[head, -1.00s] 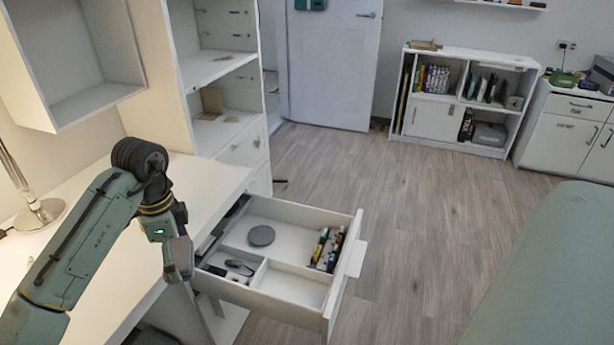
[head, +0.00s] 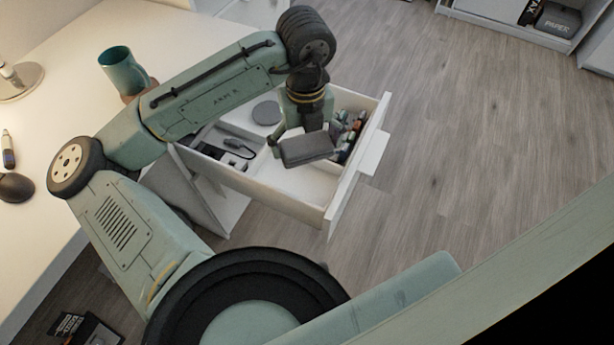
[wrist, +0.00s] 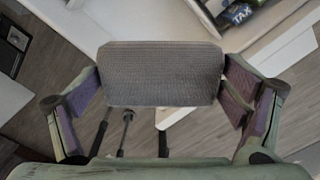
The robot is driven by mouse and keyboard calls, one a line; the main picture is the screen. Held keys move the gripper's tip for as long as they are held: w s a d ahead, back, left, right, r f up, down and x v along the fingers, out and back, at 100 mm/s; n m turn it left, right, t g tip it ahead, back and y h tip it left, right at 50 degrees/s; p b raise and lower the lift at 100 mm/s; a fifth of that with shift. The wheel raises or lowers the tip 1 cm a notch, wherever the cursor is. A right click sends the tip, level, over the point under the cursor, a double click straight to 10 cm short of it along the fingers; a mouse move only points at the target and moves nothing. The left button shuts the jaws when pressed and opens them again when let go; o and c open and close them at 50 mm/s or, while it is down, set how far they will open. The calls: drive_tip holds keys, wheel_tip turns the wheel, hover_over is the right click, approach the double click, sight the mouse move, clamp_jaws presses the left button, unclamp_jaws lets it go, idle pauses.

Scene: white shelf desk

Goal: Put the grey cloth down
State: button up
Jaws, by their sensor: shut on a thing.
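The grey cloth (head: 306,149) is a folded, dark grey, ribbed pad. My gripper (head: 303,140) is shut on it and holds it above the front part of the open drawer (head: 290,205). In the wrist view the cloth (wrist: 163,73) spans the space between the two fingers of my gripper (wrist: 163,90). The cloth hides part of the drawer floor below it. Whether the cloth touches the drawer cannot be told, but it looks raised.
The drawer holds a round grey disc (head: 267,112), a dark small device (head: 238,148) in a side compartment, and several colourful items (head: 349,130) by the front. A teal mug (head: 122,72) and a dark mouse-like object (head: 16,187) stand on the white desk (head: 75,45).

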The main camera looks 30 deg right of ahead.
sight(306, 154)
wheel_tip(306, 154, down, 16)
drive_tip(key=shift+r, duration=0.15)
idle(0.3)
drive_tip(key=o, duration=0.8)
drive_tip(key=shift+o, duration=0.2)
wheel_tip(306, 154, up, 12)
drive_tip(key=shift+r, duration=0.1)
